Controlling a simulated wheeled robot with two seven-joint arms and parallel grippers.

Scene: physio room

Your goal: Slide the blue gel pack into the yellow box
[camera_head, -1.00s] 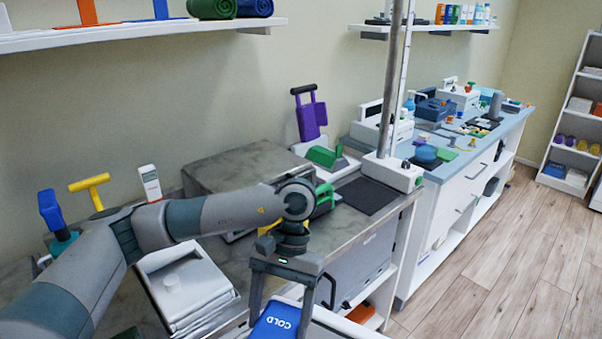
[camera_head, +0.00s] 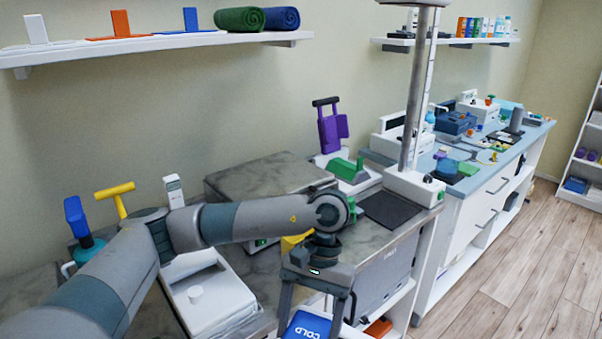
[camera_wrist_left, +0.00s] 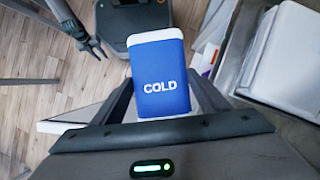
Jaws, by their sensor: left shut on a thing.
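The blue gel pack (camera_head: 305,327), lettered COLD, is between the fingers of my left gripper (camera_head: 311,312), at the bottom of the head view. In the left wrist view the pack (camera_wrist_left: 160,80) stands out between the fingers, with white edges at its ends. My left gripper is shut on it, above the front edge of the counter. A yellow thing (camera_head: 291,243) shows just behind my left wrist. My arm hides most of it, so I cannot tell whether it is the yellow box. My right gripper (camera_wrist_left: 92,47) shows small at the upper left of the left wrist view, its opening unclear.
A white lidded container (camera_head: 208,297) stands on the counter below my left forearm. A metal pole (camera_head: 419,100) rises at the right. Open floor lies right.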

